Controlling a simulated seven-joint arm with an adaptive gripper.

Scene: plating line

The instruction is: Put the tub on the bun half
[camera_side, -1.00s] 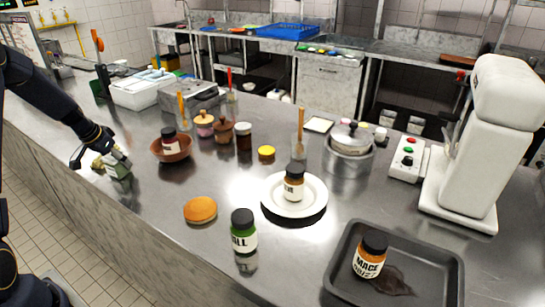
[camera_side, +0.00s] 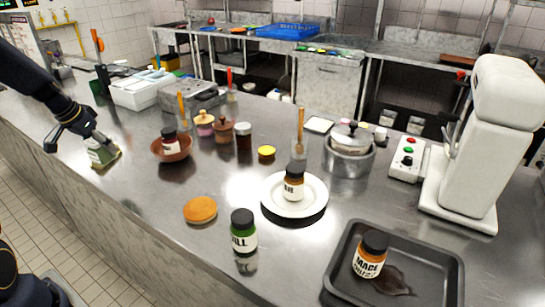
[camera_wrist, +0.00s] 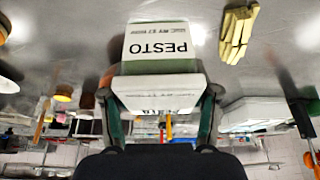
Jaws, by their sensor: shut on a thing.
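The tub (camera_side: 101,154) is pale with a green band. Its PESTO label reads upside down in the wrist view, where the tub (camera_wrist: 158,52) sits between both fingers. My gripper (camera_side: 92,142) is shut on it near the counter's left front edge; I cannot tell from the side view whether the tub clears the counter. The bun half (camera_side: 200,209), round and orange-brown, lies on the counter to the right of the gripper, well apart from it. Nothing sits on the bun half.
A brown bowl (camera_side: 172,150) holding a jar stands between the gripper and the pots behind. A white plate (camera_side: 314,204) bears a jar. A tray (camera_side: 435,267) lies at front right. Yellow sticks (camera_wrist: 237,32) lie near the tub.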

